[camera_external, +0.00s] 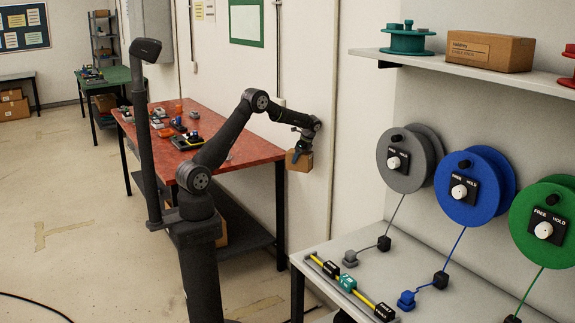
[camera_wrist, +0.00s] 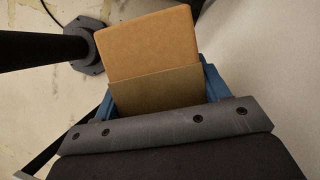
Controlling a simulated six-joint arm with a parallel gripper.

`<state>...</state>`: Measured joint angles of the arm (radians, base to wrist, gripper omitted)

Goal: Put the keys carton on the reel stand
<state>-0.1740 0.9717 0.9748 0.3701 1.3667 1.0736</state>
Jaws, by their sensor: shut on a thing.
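My gripper (camera_external: 299,150) is shut on a small brown carton (camera_external: 299,161) and holds it in the air, just right of the red table's right end. The wrist view shows the carton (camera_wrist: 150,45) between blue finger parts (camera_wrist: 212,82); no keys label can be read on it. The reel stand (camera_external: 400,268) is the pale bench at the right, with grey, blue and green reels above its top. The carton is left of the stand and apart from it.
The stand's top carries a yellow strip with dark and green blocks (camera_external: 348,282), plus grey and blue connectors on cables. An upper shelf (camera_external: 455,66) holds a green spool, another brown carton (camera_external: 490,51) and a red spool. The red table (camera_external: 255,150) holds several small devices.

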